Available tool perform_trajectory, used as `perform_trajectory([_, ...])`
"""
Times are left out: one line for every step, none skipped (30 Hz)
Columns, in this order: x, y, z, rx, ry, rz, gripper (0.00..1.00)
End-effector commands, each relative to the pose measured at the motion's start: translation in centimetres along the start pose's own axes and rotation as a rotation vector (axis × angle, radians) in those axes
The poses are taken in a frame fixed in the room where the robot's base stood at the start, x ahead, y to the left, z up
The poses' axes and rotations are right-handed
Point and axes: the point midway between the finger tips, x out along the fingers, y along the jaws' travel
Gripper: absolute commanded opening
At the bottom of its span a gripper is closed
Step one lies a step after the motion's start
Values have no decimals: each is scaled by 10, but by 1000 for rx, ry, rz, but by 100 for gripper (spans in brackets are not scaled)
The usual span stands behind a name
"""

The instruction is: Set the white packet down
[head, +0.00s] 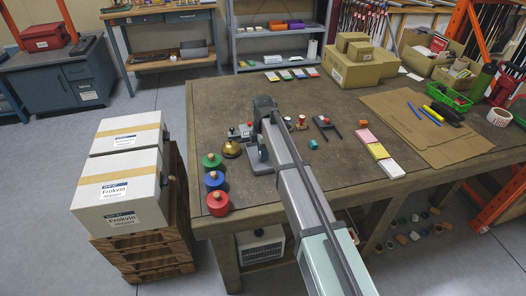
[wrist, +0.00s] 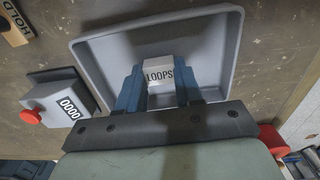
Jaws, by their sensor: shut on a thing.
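In the wrist view, the white packet (wrist: 159,75) with the word LOOPS sits between the two blue fingers of my gripper (wrist: 160,88). The fingers are shut on it from both sides. The packet is over the inside of a grey tray (wrist: 85,54) with a raised rim. I cannot tell whether its underside touches the tray floor. In the head view, my arm reaches over the table, and the arm hides the packet and most of the tray.
A grey box with a red button (wrist: 32,116) stands left of the tray, near a HOLD sign (wrist: 14,22). On the table (head: 225,110), red (head: 218,203), blue (head: 214,181) and green (head: 212,161) round pieces line the left edge. A brass bell (head: 231,149) is close to my arm.

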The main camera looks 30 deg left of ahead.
Motion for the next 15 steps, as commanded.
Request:
perform_trajectory([0, 0, 0, 0, 0, 0, 6])
perform_trajectory([0, 0, 0, 0, 0, 0, 6])
perform_trajectory([0, 0, 0, 0, 0, 0, 6])
perform_trajectory([0, 0, 0, 0, 0, 0, 6])
perform_trajectory([0, 0, 0, 0, 0, 0, 6])
perform_trajectory([0, 0, 0, 0, 0, 0, 6])
perform_trajectory([1, 0, 0, 0, 0, 0, 6])
perform_trajectory([2, 0, 0, 0, 0, 0, 6])
perform_trajectory([3, 0, 0, 0, 0, 0, 6])
perform_trajectory([3, 0, 0, 0, 0, 0, 38])
perform_trajectory([2, 0, 0, 0, 0, 0, 41])
perform_trajectory([2, 0, 0, 0, 0, 0, 45])
perform_trajectory([2, 0, 0, 0, 0, 0, 48])
perform_trajectory([2, 0, 0, 0, 0, 0, 50])
perform_trajectory([2, 0, 0, 0, 0, 0, 54])
